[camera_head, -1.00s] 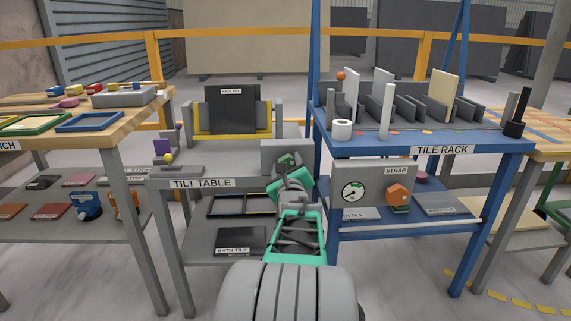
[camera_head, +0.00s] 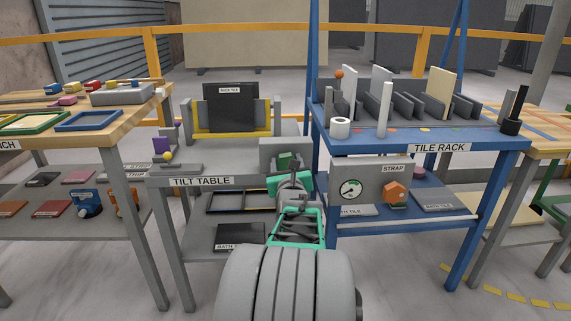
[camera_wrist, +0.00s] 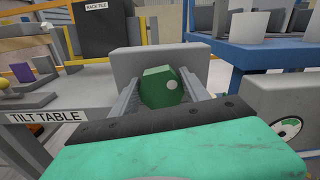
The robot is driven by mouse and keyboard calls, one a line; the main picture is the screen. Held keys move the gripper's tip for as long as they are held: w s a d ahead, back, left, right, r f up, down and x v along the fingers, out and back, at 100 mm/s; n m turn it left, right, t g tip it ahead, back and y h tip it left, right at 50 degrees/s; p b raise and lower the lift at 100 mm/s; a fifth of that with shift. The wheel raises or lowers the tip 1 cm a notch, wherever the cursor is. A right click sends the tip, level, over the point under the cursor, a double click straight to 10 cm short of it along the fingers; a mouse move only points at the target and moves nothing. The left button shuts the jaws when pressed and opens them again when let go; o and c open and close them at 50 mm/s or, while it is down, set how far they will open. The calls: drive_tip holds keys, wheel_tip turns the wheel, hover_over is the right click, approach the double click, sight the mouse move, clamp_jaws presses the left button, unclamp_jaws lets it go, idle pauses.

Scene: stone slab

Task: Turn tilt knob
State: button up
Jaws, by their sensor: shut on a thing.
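The tilt knob (camera_wrist: 160,87) is a green, many-sided knob with a pale dot near its right side in the wrist view. It sits on the front of a grey block (camera_wrist: 145,57) at the right end of the tilt table (camera_head: 165,195). In the head view the knob (camera_head: 287,161) is partly hidden by my arm. My gripper (camera_wrist: 162,98) is shut on the knob, one grey finger against each side.
The blue tile rack (camera_head: 390,146) stands close on the right, with a dial (camera_head: 350,189) and an orange knob (camera_head: 395,193) on its grey strap panel. A wooden bench (camera_head: 140,101) is at the left. A purple block (camera_head: 160,146) rests on the tilt table's left end.

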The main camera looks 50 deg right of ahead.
drive_tip(key=shift+r, duration=0.2)
drive_tip(key=o, duration=1.1)
drive_tip(key=shift+d, duration=0.1)
drive_tip(key=shift+o, duration=1.3)
drive_tip(key=shift+f, duration=0.15)
drive_tip(key=shift+s, duration=0.1)
drive_tip(key=p+v, duration=0.2)
drive_tip(key=v, duration=0.6)
